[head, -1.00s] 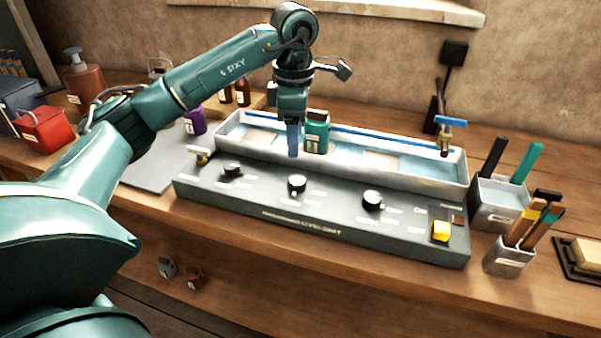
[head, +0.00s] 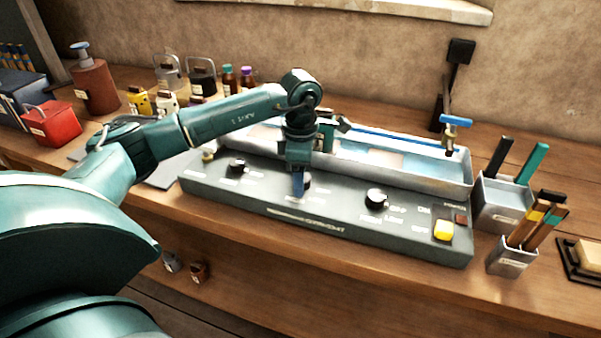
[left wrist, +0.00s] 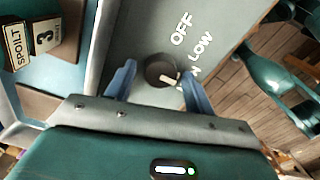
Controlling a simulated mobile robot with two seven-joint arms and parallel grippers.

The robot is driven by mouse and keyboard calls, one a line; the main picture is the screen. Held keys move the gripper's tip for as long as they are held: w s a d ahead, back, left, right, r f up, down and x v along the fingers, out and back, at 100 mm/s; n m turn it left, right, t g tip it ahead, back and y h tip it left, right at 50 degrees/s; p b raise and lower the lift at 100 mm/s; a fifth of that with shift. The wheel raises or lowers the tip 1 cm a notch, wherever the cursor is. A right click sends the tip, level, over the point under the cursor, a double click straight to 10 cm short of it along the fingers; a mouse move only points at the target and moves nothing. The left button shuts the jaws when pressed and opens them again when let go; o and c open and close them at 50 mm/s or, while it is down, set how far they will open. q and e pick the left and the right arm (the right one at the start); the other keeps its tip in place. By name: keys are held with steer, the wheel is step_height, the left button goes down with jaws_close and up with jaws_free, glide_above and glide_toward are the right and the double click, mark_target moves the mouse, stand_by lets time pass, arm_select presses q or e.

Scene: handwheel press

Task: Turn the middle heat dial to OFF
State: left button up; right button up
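The middle heat dial (head: 307,184) is a black knob on the grey control panel (head: 345,222), partly hidden behind my left gripper (head: 298,192) in the head view. In the left wrist view the dial (left wrist: 160,68) lies between the two blue fingers of the open left gripper (left wrist: 160,85), with a gap on each side. Its white pointer mark points to the lower right, away from the printed OFF (left wrist: 181,28) and below LOW (left wrist: 200,48). A third label by the right finger is partly covered. My right gripper is not in view.
Other black dials stand left (head: 237,166) and right (head: 376,198) on the panel, with a yellow switch (head: 443,230) at its right end. A long metal trough (head: 400,178) with a blue-handled tap (head: 455,122) runs behind. Tool cups (head: 512,260) stand to the right.

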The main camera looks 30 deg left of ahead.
arm_select(q)
steer(key=c, duration=0.9)
steer(key=n, duration=0.9)
steer(key=shift+s+d+r+n, duration=0.1)
steer(key=shift+d+n, duration=0.05)
steer(key=shift+n, duration=0.15)
steer(key=n, duration=0.2)
steer(key=shift+n, duration=0.3)
steer(key=n, duration=0.2)
steer(key=shift+n, duration=0.3)
steer(key=shift+d+n, duration=0.1)
steer(key=shift+n, duration=1.4)
